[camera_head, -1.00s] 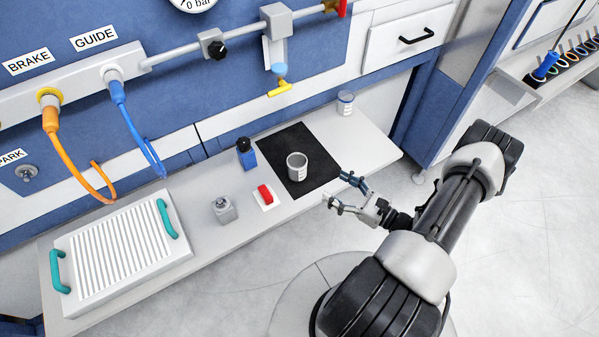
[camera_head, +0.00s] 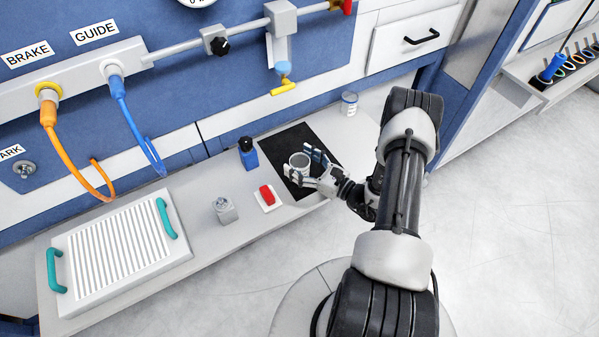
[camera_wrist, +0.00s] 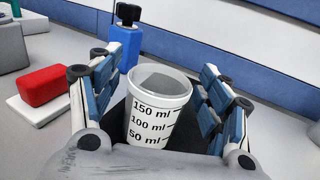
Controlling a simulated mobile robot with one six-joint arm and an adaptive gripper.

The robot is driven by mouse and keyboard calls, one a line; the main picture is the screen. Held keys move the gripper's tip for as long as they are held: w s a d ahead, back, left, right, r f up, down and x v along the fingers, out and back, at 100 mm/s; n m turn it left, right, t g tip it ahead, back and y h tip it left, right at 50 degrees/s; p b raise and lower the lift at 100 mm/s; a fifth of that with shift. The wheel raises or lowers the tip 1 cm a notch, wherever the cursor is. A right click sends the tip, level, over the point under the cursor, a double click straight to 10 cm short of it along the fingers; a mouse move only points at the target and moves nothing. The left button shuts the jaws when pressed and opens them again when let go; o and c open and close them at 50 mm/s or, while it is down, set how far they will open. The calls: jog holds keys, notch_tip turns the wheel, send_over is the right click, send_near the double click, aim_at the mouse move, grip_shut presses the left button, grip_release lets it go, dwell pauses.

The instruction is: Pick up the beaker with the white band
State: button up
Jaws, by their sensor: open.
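A pale grey beaker (camera_head: 299,160) with a white band stands upright on the black mat (camera_head: 293,136). In the wrist view the beaker (camera_wrist: 158,105) shows black 50, 100 and 150 ml marks on its white wall, and its open top looks empty. My gripper (camera_head: 304,164) is open, with one finger on each side of the beaker. In the wrist view my gripper (camera_wrist: 155,72) has a finger to the left and a finger to the right of the beaker; I see no firm hold. The beaker's bottom is hidden behind my gripper.
A blue bottle with a black cap (camera_head: 248,153) and a red block on a white plate (camera_head: 267,195) stand left of the mat. A grey fixture (camera_head: 226,209) is further left. A small labelled white container (camera_head: 349,103) stands at the back right.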

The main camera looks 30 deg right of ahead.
jog(key=shift+w, duration=0.2)
jog(key=shift+c, duration=0.3)
jog(key=c, duration=1.1)
jog(key=shift+o, duration=0.2)
jog(key=shift+r, duration=0.1)
